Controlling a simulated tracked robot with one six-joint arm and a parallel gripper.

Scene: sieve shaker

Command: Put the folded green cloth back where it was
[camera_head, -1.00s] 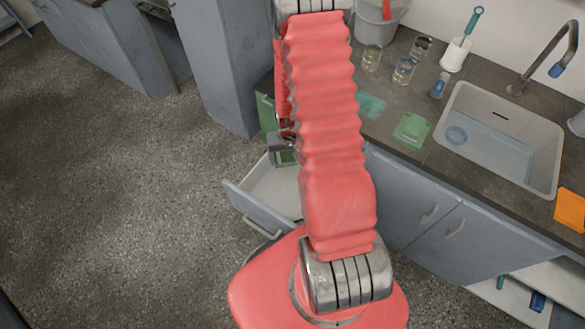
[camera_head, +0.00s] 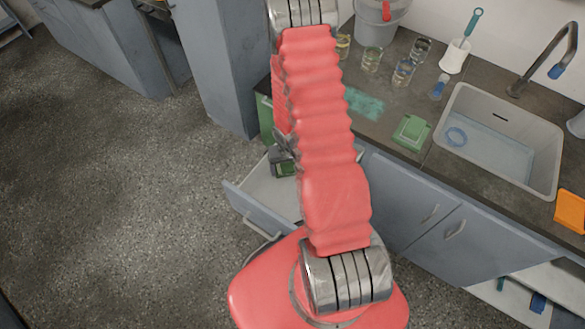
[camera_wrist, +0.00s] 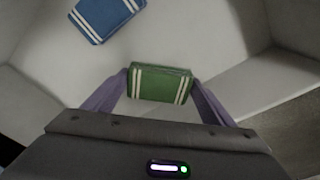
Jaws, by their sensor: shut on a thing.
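The folded green cloth (camera_wrist: 160,84) with white stripes near both ends is between the two purple fingers of my gripper (camera_wrist: 159,80) in the wrist view. The fingers are shut on its two sides. The pale inside of the open drawer (camera_wrist: 185,40) lies around and beyond it. I cannot tell whether the cloth touches the drawer floor. In the head view my gripper (camera_head: 281,160) is over the open drawer (camera_head: 262,193), partly hidden by my arm, with a bit of green showing at it.
A folded blue cloth (camera_wrist: 106,17) with white stripes lies in the drawer, apart from the green one. Drawer walls are close by. On the counter are a green block-like item (camera_head: 412,132), a teal stain (camera_head: 364,104), glass beakers (camera_head: 403,72) and a sink (camera_head: 500,140).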

